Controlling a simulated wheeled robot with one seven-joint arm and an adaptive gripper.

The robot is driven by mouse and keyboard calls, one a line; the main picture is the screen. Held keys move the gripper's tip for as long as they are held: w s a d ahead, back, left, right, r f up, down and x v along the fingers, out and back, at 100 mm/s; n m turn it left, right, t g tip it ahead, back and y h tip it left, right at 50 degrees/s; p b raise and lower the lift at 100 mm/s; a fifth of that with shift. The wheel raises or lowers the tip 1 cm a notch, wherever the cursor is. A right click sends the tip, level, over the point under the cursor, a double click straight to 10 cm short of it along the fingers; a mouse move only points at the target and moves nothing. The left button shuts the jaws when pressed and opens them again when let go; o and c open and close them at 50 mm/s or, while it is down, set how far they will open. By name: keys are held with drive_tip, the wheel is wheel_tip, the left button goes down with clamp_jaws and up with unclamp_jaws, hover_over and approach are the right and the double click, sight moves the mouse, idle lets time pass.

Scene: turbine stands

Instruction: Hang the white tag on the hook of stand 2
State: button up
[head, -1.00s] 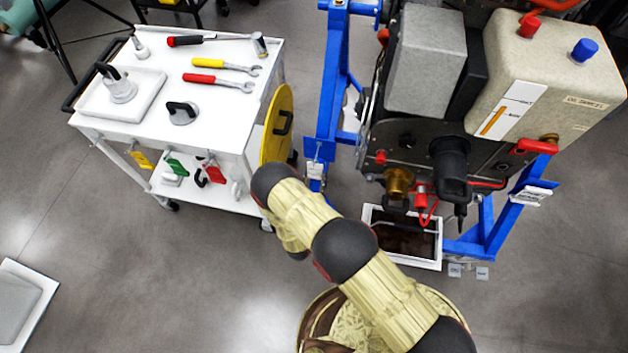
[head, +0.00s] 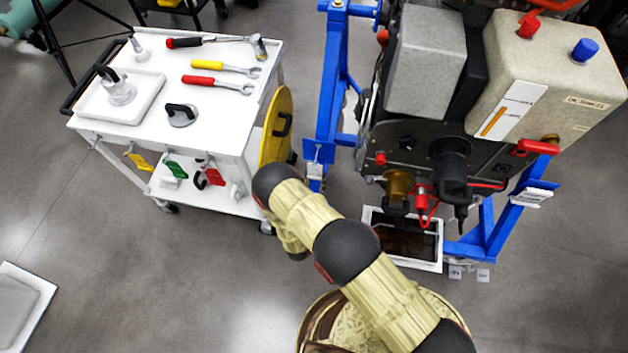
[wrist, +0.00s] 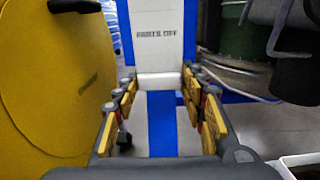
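In the wrist view my gripper (wrist: 160,84) has its yellow-padded fingers apart, with a plain white piece (wrist: 160,80), which looks like the white tag, spanning the gap between the fingertips. Just beyond it is a blue post with a white plate (wrist: 157,35) that reads "PARTS OFF". In the head view the blue stand (head: 323,115) is at centre, with a small whitish plate (head: 315,170) low on its left post. My gripper is hidden behind my arm there. I cannot make out a hook or a stand number.
A yellow disc (wrist: 45,75) is close on the left in the wrist view. The white cart (head: 215,125) stands left, carrying tools and hanging coloured tags. A bulky machine (head: 545,75) is on the stand, above a white-rimmed tray (head: 440,255).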

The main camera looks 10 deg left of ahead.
drive_tip(key=o, duration=0.5)
drive_tip(key=shift+o, duration=1)
drive_tip(key=shift+s, duration=0.1)
drive_tip(key=s, duration=0.7)
drive_tip(key=shift+w, duration=0.1)
